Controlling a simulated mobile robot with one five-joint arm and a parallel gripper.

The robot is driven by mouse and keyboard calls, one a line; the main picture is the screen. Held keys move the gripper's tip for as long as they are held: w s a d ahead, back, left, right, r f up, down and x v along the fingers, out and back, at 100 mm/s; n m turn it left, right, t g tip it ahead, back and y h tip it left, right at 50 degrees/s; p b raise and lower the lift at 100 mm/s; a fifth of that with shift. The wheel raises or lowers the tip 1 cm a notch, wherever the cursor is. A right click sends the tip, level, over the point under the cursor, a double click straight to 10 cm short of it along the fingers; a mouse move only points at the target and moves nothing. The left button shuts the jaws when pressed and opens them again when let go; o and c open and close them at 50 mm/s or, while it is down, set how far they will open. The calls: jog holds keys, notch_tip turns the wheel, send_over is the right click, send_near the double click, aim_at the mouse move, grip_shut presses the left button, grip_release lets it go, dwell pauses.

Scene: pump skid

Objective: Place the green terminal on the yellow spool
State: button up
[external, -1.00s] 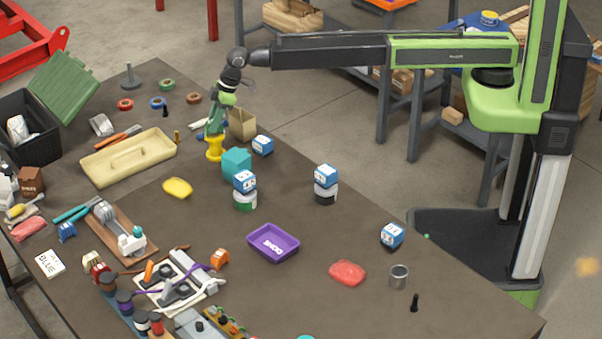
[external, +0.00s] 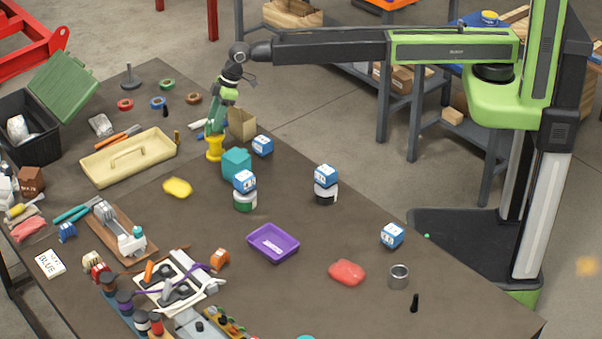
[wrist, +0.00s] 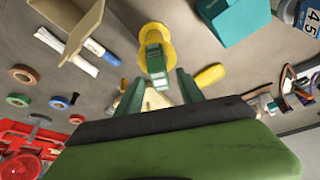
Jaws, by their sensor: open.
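The yellow spool (external: 214,150) stands upright on the dark table below my arm. It also shows at the top of the wrist view (wrist: 152,32). The green terminal (external: 212,128) appears to rest on top of the spool; in the wrist view it (wrist: 156,62) stands out against the yellow. My gripper (external: 219,112) is just above and slightly right of the terminal. In the wrist view my gripper (wrist: 158,82) has its two green fingers apart, with the terminal beyond their tips. The exact contact between terminal and spool is hard to see.
An open cardboard box (external: 242,125) is right behind the spool. A teal block (external: 237,163) and a blue-white cube (external: 263,145) stand to the right. A cream tray (external: 128,158) lies to the left. The table in front of the yellow lump (external: 177,187) is fairly clear.

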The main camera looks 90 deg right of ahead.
jog(key=p+v, duration=0.9)
jog(key=v, duration=0.2)
jog(key=s+d+m+g, duration=0.1)
jog(key=s+d, duration=0.4)
jog(key=s, duration=0.7)
jog(key=s+d+f+m+g+h, duration=0.1)
jog(key=s+d, duration=0.4)
jog(key=s, duration=0.7)
jog(key=s+d+f+m+g, duration=0.1)
jog(key=s+d, duration=0.5)
jog(key=s, duration=0.6)
jog(key=shift+s+f+m+g+h, duration=0.2)
jog(key=shift+m+g+h, duration=0.25)
jog(key=shift+m, duration=0.25)
